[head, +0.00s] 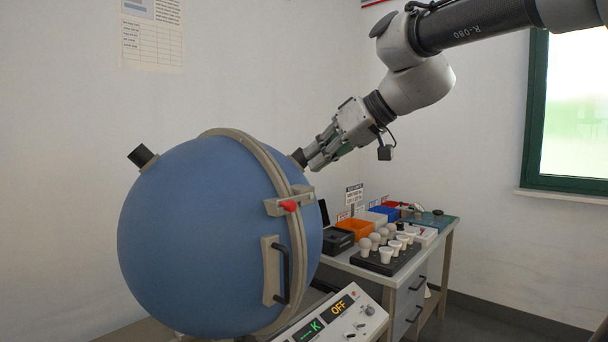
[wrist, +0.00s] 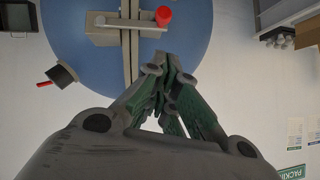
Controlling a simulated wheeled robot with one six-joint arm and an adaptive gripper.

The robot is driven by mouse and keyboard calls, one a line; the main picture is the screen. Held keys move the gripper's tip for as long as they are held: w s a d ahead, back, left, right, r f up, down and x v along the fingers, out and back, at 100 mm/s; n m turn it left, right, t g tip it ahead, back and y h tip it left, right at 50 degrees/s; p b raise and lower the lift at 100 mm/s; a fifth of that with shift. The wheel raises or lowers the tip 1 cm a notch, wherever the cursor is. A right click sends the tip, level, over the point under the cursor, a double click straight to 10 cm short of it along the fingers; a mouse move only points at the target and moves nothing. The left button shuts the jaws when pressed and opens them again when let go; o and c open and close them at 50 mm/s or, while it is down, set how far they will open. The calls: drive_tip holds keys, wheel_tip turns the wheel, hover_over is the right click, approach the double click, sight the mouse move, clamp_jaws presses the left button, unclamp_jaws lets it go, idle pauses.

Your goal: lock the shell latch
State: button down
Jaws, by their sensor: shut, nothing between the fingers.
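The large blue sphere shell (head: 190,235) is split by a grey rim band (head: 285,185). The latch (head: 275,206) is a grey bar across the band with a red knob (head: 289,205). In the wrist view the latch (wrist: 105,38) and its red knob (wrist: 164,15) show at the top, with a thin pale lever beside them. My gripper (head: 308,162) is shut and empty at the upper right of the sphere, above the latch in the head view. In the wrist view my gripper (wrist: 170,62) points toward the band, apart from the knob in the picture.
A black pull handle (head: 283,272) is on the shell below the latch. Dark ports (head: 142,156) stick out from the sphere. A control box (head: 335,315) reading OFF stands in front. The bench at right holds white bulbs in a black tray (head: 375,262) and coloured bins (head: 356,228).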

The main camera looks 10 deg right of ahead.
drive_tip(key=v, duration=0.5)
drive_tip(key=shift+s+a, duration=0.1)
drive_tip(key=shift+a, duration=0.05)
drive_tip(key=s+d+f+m+g+h, duration=0.1)
drive_tip(key=s+d+f+m+h, duration=0.1)
drive_tip(key=s+d+f, duration=0.3)
drive_tip(key=s+d+f+m+g+h, duration=0.1)
drive_tip(key=s+d+f, duration=0.4)
drive_tip(key=f, duration=0.5)
drive_tip(key=s+d+f+m+g+h, duration=0.1)
drive_tip(key=s+d+f+m+h, duration=0.1)
drive_tip(key=s+d+f+h, duration=0.3)
wheel_tip(320, 180, down, 4)
drive_tip(key=shift+s+d+r+m, duration=0.15)
drive_tip(key=shift+s+d+m, duration=0.2)
drive_tip(key=shift+d, duration=0.4)
